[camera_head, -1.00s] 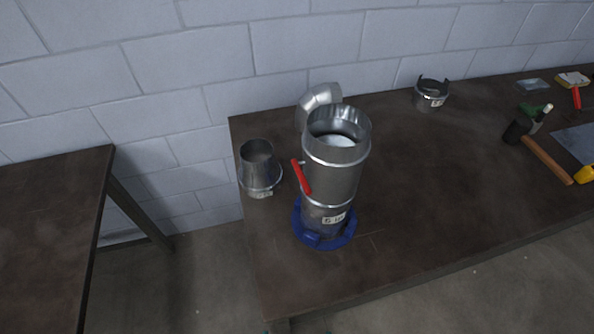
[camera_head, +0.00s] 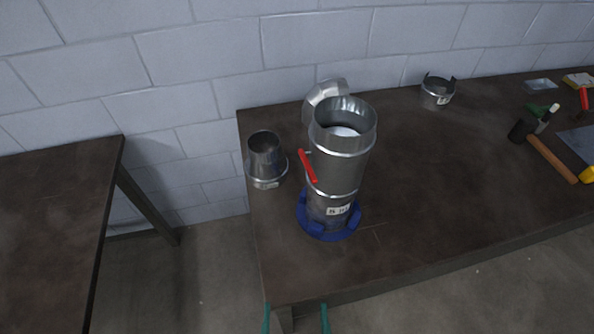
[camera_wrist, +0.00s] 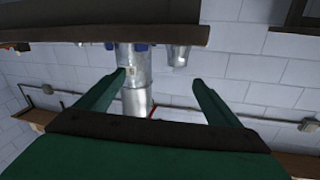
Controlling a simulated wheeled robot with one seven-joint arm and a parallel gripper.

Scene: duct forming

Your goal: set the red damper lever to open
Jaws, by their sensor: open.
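A tall metal duct (camera_head: 336,175) stands upright in a blue ring base (camera_head: 329,221) near the left end of the workbench. The red damper lever (camera_head: 308,165) is on the duct's left side, slanting from upper left to lower right. In the wrist view, which looks upside down, the duct (camera_wrist: 136,72) shows between the fingers and a bit of the red lever (camera_wrist: 153,111) shows beside it. My gripper (camera_head: 296,318) is at the bottom edge of the head view, in front of the bench. Its green fingers (camera_wrist: 160,83) are spread and empty, apart from the lever.
A metal reducer (camera_head: 265,160) stands just left of the duct, and a metal elbow (camera_head: 326,92) is behind it. A collar (camera_head: 437,93), a mallet (camera_head: 550,158) and other tools lie to the right. Another table (camera_head: 50,220) stands left across a gap. The bench front right of the duct is clear.

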